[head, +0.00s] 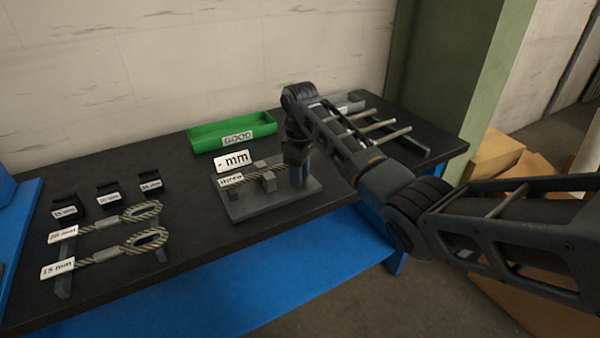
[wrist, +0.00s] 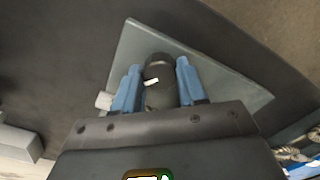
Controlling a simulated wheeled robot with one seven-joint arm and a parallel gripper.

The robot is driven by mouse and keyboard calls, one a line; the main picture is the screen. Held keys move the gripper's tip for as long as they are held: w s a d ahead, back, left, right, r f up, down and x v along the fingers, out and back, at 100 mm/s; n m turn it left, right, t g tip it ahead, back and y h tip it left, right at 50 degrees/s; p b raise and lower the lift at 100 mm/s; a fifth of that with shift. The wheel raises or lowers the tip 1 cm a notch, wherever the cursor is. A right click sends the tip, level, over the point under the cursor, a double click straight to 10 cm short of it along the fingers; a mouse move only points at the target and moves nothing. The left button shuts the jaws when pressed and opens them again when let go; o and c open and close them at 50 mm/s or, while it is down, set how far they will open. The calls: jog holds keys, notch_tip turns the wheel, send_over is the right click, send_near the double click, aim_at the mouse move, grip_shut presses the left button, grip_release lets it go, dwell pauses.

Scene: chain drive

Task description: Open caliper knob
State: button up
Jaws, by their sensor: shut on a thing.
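The caliper fixture is a grey plate (head: 245,209) on the bench, with a small block, a rope piece and a "- mm" display (head: 232,161) above it. The plate (wrist: 225,90) also shows in the wrist view. My gripper (head: 299,178) points down over the plate's right part. In the wrist view the blue fingers of my gripper (wrist: 158,70) stand on both sides of a dark round knob (wrist: 159,72) and are shut on it. The knob's lower part is hidden, and in the head view my gripper hides the knob.
A green "GOOD" tray (head: 205,136) stands behind the plate. Rope loops with labels (head: 145,240) lie on a rack at the left, near several small black labelled holders (head: 108,197). A rack with metal rods (head: 385,137) stands at the right, behind my arm. Bare bench lies in front of the plate.

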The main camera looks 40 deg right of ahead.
jog(key=n, duration=0.4)
jog(key=shift+w+r+n, duration=0.1)
jog(key=shift+n, duration=1.7)
jog(key=o, duration=1.1)
jog(key=shift+c, duration=0.2)
